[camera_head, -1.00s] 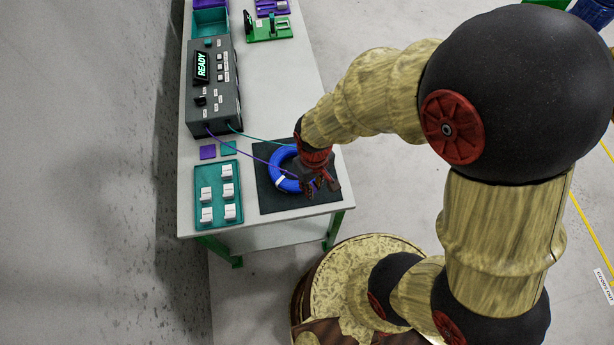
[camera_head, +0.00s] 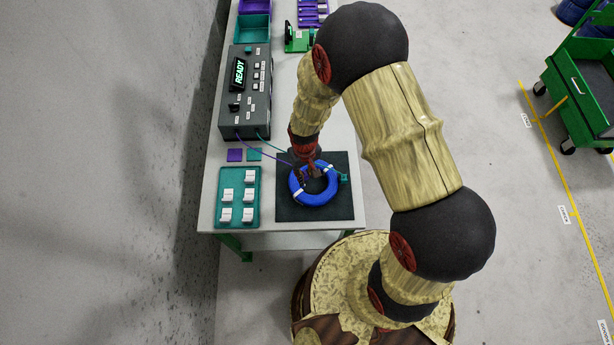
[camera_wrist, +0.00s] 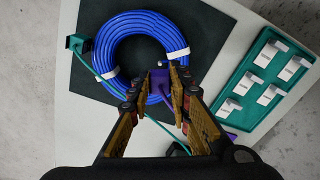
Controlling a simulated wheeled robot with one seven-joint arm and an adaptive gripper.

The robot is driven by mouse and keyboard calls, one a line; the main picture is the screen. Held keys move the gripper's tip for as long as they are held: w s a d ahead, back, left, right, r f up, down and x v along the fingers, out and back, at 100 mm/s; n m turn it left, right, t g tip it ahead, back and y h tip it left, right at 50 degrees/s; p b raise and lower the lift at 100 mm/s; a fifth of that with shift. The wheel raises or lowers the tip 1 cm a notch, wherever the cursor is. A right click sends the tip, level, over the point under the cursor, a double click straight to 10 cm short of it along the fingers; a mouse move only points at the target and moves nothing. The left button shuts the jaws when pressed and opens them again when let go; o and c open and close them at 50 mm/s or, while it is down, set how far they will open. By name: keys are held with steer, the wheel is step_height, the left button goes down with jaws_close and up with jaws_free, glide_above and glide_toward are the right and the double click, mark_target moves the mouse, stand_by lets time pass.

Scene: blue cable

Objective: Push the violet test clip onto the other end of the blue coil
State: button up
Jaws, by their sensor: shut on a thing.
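The blue coil (camera_head: 318,199) lies on the dark mat, tied with white bands; in the wrist view it is a ring (camera_wrist: 112,45) beyond my fingers. My gripper (camera_head: 308,173) is over the coil's upper left part. In the wrist view my gripper (camera_wrist: 161,76) is shut on the violet test clip (camera_wrist: 158,77), right by the coil's edge. A blue cable end (camera_wrist: 166,63) shows close by the clip; I cannot tell whether they touch. A teal clip (camera_wrist: 76,43) sits at the coil's opposite side, and in the head view (camera_head: 343,178) at its right.
The dark mat (camera_head: 342,210) lies on a light bench (camera_head: 270,216). A teal tray (camera_head: 253,180) with several white blocks is left of it. The tester box (camera_head: 236,122), reading READY, stands behind with violet and teal leads. A green cart (camera_head: 575,95) is far right.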

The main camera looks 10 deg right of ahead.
steer(key=shift+f+b, duration=1.6)
steer(key=shift+f, duration=0.85)
steer(key=shift+f+b, duration=1.05)
steer(key=shift+f, duration=0.1)
stand_by(1.6)
steer(key=o, duration=0.5)
steer(key=o, duration=0.3)
steer(key=shift+o, duration=1.3)
steer(key=shift+r, duration=0.15)
steer(key=shift+r+p, duration=2.35)
steer(key=shift+r, duration=1.05)
